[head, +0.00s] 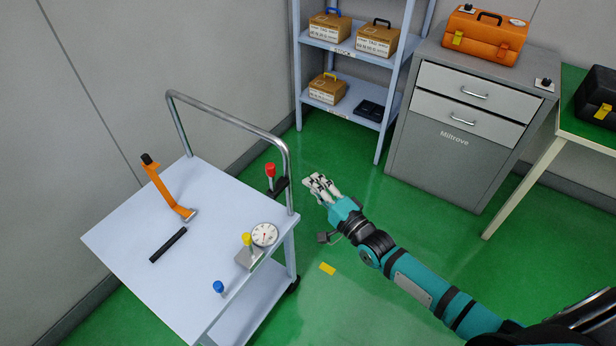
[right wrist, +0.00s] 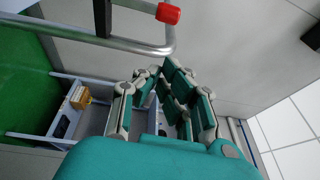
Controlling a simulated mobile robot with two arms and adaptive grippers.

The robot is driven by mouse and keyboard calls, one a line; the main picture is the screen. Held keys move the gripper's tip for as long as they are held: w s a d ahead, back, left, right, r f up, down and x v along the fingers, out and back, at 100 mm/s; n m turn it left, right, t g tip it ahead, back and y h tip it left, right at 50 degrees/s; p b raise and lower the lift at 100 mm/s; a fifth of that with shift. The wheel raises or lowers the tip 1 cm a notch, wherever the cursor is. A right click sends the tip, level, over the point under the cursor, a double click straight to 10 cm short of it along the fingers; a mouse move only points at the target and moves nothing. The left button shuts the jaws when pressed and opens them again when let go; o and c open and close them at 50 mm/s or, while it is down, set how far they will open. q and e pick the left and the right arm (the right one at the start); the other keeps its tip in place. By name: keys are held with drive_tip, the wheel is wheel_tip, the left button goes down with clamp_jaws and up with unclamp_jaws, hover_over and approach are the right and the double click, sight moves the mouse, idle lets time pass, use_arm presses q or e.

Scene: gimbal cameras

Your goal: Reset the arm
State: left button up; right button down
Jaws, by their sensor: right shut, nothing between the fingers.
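My right arm, teal with black joints, comes in from the lower right of the head view. Its gripper (head: 314,183) is over the green floor, just right of the trolley and apart from it. The fingers are together with nothing between them. In the right wrist view the teal-padded fingers (right wrist: 160,74) converge in the middle, with the trolley's rail beyond. My left gripper is in neither view.
A white trolley (head: 140,225) carries an orange strap-like tool (head: 166,190), a black bar (head: 168,245) and a dial gauge (head: 264,234). A red-capped item (head: 270,171) is at its rail. Shelves (head: 340,45) and a grey cabinet (head: 435,148) stand behind. Floor around the gripper is mostly clear.

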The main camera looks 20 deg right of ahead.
drive_tip(key=v, duration=0.5)
drive_tip(key=s+d+f+n+g+h, duration=0.2)
drive_tip(key=s+f+n+g, duration=0.15)
drive_tip(key=f, duration=0.65)
drive_tip(key=s+d+f+n+g+h, duration=0.15)
drive_tip(key=s+f, duration=0.35)
drive_tip(key=f, duration=0.5)
drive_tip(key=s+d+f+n+g+h, duration=0.1)
drive_tip(key=s+d+f+n+g, duration=0.2)
drive_tip(key=f, duration=0.8)
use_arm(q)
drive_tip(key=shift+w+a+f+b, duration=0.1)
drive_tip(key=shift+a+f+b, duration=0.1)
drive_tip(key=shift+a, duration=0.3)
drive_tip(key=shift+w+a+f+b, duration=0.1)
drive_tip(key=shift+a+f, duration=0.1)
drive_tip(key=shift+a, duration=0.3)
use_arm(e)
drive_tip(key=s+a+f+n+g, duration=0.1)
drive_tip(key=s+f+n+g, duration=0.2)
drive_tip(key=s, duration=0.8)
drive_tip(key=s+a+f+n+g+h, duration=0.1)
drive_tip(key=s+f+n+g, duration=0.2)
drive_tip(key=s+f, duration=0.5)
drive_tip(key=s+a+f+n+g+h, duration=0.1)
drive_tip(key=s+f, duration=0.4)
drive_tip(key=s, duration=0.8)
drive_tip(key=shift+s+a+f+n+g, duration=0.4)
drive_tip(key=shift+a+n+g, duration=0.15)
drive_tip(key=shift+n+g, duration=0.4)
